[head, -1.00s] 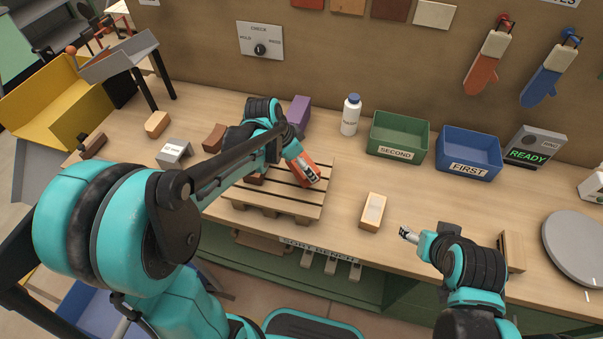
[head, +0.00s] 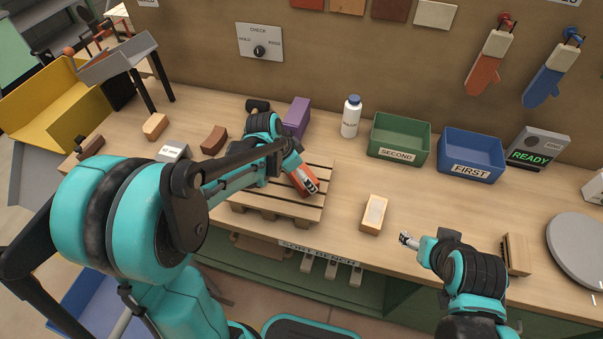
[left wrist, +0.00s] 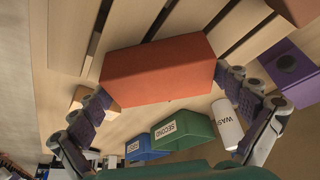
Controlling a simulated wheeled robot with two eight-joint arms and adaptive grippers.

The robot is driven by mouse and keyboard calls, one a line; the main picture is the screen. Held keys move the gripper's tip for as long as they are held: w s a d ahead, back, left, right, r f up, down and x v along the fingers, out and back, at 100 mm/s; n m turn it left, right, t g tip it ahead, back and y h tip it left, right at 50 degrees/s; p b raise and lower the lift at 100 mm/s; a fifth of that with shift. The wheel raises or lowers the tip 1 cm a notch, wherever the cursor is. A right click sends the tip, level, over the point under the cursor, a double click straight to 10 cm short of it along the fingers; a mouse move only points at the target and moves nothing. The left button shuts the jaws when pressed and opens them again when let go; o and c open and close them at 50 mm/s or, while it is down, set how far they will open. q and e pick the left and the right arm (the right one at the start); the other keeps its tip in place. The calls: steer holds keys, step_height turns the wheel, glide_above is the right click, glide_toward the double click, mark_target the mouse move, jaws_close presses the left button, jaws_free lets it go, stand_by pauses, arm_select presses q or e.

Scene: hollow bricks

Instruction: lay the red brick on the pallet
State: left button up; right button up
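The red brick (head: 304,186) is at the right part of the wooden pallet (head: 258,209), over its slats. In the left wrist view the red brick (left wrist: 158,72) lies crosswise between the two fingers of my left gripper (left wrist: 162,82), which touch its ends. My left gripper (head: 307,180) is shut on it in the head view. The brick is over or on the slats; I cannot tell whether it touches them. My right gripper (head: 404,239) is right of the pallet, away from the brick; its fingers are too small to read.
A pale yellow brick (head: 374,214) lies right of the pallet. A purple brick (head: 297,116), a white bottle (head: 351,117), a green bin (head: 399,136) and a blue bin (head: 469,155) stand behind. A brown curved brick (head: 214,140) lies left. Bench between pallet and bins is clear.

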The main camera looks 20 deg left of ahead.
arm_select(q)
steer(key=shift+r, duration=0.25)
steer(key=p+v, duration=0.5)
steer(key=v, duration=0.6)
steer(key=s+r+n+t+y, duration=0.2)
steer(key=s+n+t+y, duration=0.1)
steer(key=s+n, duration=0.6)
steer(key=s, duration=0.4)
steer(key=shift+s+t, duration=0.4)
step_height(320, 180, down, 4)
steer(key=b, duration=0.4)
steer(key=shift+r, duration=0.15)
